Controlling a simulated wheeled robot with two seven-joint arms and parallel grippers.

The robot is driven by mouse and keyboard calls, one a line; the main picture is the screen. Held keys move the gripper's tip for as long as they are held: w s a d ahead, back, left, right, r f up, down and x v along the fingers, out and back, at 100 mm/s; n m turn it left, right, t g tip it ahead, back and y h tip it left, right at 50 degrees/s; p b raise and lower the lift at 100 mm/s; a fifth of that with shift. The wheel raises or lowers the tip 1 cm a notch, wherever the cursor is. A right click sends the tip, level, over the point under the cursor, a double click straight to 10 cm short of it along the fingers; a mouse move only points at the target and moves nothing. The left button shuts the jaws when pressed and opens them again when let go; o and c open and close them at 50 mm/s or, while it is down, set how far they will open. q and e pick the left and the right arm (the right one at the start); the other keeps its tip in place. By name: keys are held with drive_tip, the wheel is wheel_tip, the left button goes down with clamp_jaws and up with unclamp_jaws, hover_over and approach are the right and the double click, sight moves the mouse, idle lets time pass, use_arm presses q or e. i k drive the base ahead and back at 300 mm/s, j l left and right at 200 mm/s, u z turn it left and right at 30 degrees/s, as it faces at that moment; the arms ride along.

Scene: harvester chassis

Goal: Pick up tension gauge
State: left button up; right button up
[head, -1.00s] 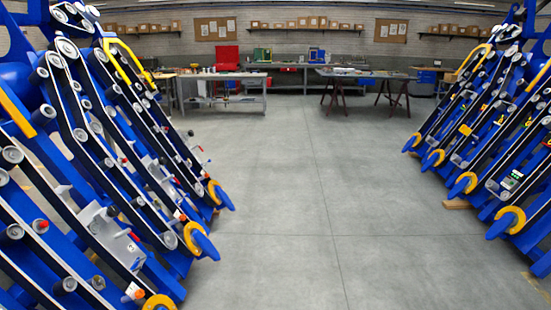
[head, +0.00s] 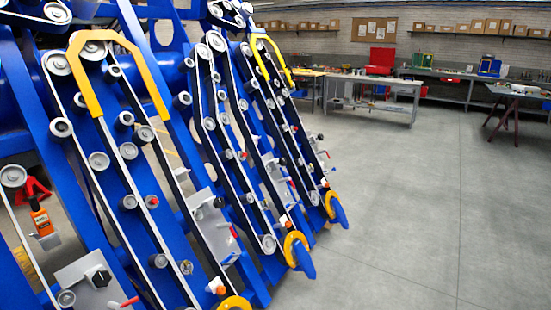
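I cannot make out a tension gauge for certain. A small orange item (head: 42,222) with a dark upper end shows at the lower left of the head view, in front of a red stand (head: 33,190). I cannot tell whether it is the gauge. The blue harvester chassis (head: 85,130) fills the left half, with belts, grey rollers and yellow guards. Neither of my grippers is in view.
Open grey floor (head: 390,220) lies to the right of the chassis. Blue tips with yellow rings (head: 297,250) stick out over the floor. Workbenches (head: 400,85) stand along the back, with a trestle table (head: 520,92) at the far right. Boxes sit on wall shelves.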

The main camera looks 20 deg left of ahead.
sight(40, 216)
drive_tip(key=i+u, duration=0.15)
drive_tip(key=u, duration=0.3)
drive_tip(key=i+u, duration=0.15)
drive_tip(key=u, duration=0.3)
drive_tip(key=i+l+u, duration=0.1)
drive_tip(key=u, duration=0.35)
drive_tip(key=i+l+u, duration=0.1)
drive_tip(key=u, duration=0.4)
drive_tip(key=l+u, duration=0.2)
drive_tip(key=u, duration=0.25)
drive_tip(key=i+l+u, duration=0.1)
drive_tip(key=l+u, duration=0.15)
drive_tip(key=u, duration=0.2)
